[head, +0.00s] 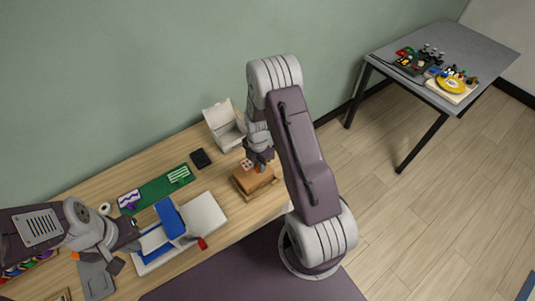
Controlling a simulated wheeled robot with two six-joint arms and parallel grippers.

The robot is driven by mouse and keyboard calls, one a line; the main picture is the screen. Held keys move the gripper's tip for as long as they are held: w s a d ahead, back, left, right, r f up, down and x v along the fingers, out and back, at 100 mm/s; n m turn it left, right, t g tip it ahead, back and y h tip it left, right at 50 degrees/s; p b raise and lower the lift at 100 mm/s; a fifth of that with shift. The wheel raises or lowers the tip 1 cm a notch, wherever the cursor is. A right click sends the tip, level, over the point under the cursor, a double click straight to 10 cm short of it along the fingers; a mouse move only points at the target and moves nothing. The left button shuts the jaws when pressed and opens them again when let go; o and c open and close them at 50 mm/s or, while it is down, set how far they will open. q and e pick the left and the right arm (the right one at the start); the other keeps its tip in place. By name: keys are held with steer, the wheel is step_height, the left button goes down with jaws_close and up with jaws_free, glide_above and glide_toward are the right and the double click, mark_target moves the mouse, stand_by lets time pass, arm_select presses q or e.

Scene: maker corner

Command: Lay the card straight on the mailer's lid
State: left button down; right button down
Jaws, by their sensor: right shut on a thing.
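The mailer (254,182) is a small brown box on the wooden table, near its right end. A small white card with red marks (246,163) shows at the top of the mailer, at its back left. My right gripper (258,167) points down over the mailer and is shut on the card. The gripper hides part of the card, and I cannot tell whether the card touches the lid. My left gripper (138,243) is at the left, beside a white and blue item; its fingers are too small to read.
The white and blue item (205,215) stands at the front of the table (230,226). A green mat (155,192), a black block (200,158) and an open pale box (220,127) lie behind. A grey table (455,50) with several small items stands far right.

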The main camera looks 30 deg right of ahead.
steer(key=shift+w+a+f, duration=0.1)
steer(key=shift+a+f, duration=0.1)
steer(key=shift+f+b, duration=0.25)
steer(key=shift+b, duration=0.2)
steer(key=b, duration=0.4)
glide_above(259, 179)
step_height(259, 179, down, 5)
steer(key=shift+r, duration=0.2)
steer(key=shift+f, duration=0.35)
steer(key=shift+r, duration=0.1)
steer(key=shift+f+b, duration=0.4)
steer(key=shift+f, duration=0.15)
